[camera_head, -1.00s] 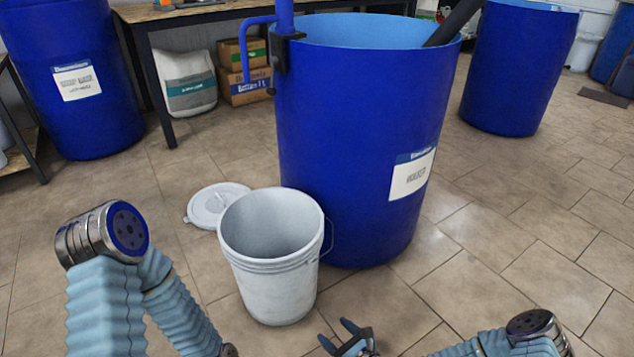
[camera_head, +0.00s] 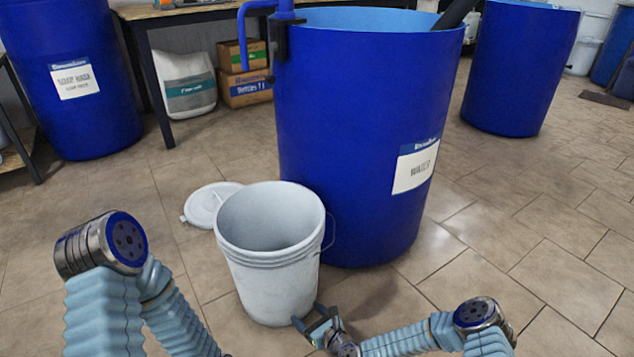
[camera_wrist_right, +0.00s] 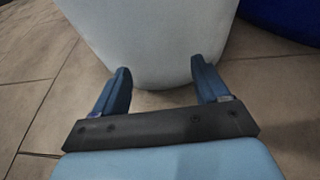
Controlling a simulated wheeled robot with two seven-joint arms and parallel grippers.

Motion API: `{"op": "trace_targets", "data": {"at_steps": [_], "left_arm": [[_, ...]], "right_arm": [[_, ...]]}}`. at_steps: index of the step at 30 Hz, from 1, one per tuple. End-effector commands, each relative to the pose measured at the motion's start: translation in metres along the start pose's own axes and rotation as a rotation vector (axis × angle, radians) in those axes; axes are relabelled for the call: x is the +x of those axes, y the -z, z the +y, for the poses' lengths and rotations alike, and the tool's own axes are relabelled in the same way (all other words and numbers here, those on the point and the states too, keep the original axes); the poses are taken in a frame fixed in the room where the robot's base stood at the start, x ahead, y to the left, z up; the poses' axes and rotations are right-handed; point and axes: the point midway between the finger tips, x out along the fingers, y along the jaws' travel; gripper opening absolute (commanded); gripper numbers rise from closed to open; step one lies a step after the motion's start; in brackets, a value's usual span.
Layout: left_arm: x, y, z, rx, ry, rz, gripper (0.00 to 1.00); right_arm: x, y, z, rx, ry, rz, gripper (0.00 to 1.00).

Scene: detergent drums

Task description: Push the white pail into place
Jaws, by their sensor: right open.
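The white pail (camera_head: 270,265) stands upright and open on the tiled floor, in front of the large blue drum (camera_head: 350,140) labelled as water. My right gripper (camera_head: 309,322) is open at the lower right side of the pail. In the right wrist view the two fingers of my right gripper (camera_wrist_right: 160,88) are spread on either side of the base of the pail (camera_wrist_right: 150,40); I cannot tell whether they touch it. My left arm shows at the lower left, but its gripper is out of view.
A white lid (camera_head: 207,203) lies on the floor behind the pail, to its left. A blue pipe (camera_head: 262,35) hangs on the drum's rim. More blue drums (camera_head: 75,90) stand at the far left and right.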

Motion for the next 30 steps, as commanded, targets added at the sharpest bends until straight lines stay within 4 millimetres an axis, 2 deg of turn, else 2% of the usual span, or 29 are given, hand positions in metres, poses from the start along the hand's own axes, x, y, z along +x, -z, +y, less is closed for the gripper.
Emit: {"op": "trace_targets", "data": {"at_steps": [6, 17, 30], "left_arm": [[-0.001, 0.000, 0.001, 0.001, 0.000, 0.000, 0.74], [-0.001, 0.000, 0.001, 0.001, 0.000, 0.000, 0.74], [-0.001, 0.000, 0.001, 0.001, 0.000, 0.000, 0.74]], "right_arm": [[0.010, -0.004, 0.000, 0.000, 0.000, 0.001, 0.74], [0.012, -0.005, 0.000, 0.000, 0.000, 0.000, 0.74], [0.044, -0.015, -0.001, 0.000, 0.002, -0.001, 0.74]]}}
